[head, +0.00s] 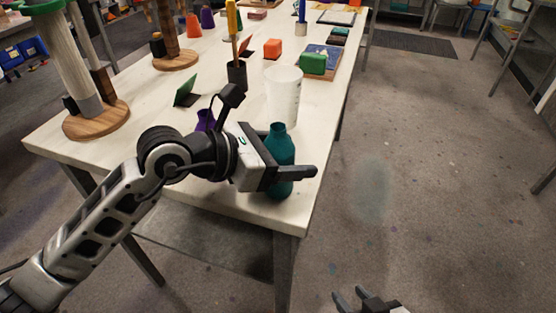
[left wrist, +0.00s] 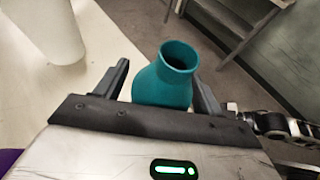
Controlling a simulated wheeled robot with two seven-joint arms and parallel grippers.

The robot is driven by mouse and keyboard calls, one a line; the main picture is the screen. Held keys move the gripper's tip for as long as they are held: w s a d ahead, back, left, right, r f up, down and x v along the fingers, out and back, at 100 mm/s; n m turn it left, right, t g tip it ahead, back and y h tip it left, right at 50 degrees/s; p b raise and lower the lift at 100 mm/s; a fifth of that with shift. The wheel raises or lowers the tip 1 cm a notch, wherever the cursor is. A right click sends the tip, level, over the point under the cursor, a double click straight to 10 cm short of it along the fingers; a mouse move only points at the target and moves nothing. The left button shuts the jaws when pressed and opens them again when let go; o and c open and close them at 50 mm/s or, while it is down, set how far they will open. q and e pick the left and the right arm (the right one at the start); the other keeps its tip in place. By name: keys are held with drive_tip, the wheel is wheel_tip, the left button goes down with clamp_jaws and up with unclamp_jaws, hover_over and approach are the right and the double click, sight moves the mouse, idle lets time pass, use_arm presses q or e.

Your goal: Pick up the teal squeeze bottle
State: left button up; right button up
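The teal squeeze bottle (head: 281,146) stands upright near the front right corner of the table. My left gripper (head: 303,168) is at the bottle, with one finger crossing in front of it and the other mostly hidden behind it. In the left wrist view the bottle (left wrist: 168,83) with its open round mouth sits between the two fingers (left wrist: 162,84). A gap shows at the left finger; the right finger is very close, and I cannot tell if it touches. My right gripper (head: 352,300) is low at the bottom edge, empty, its fingers apart.
A translucent white cup (head: 284,95) stands just behind the bottle, and a purple object (head: 205,120) is partly hidden behind my left arm. A dark holder (head: 237,76) and green block (head: 313,63) are farther back. The floor right of the table (head: 235,208) is clear.

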use_arm(q)
drive_tip(key=c, duration=0.9)
drive_tip(key=shift+r, duration=0.15)
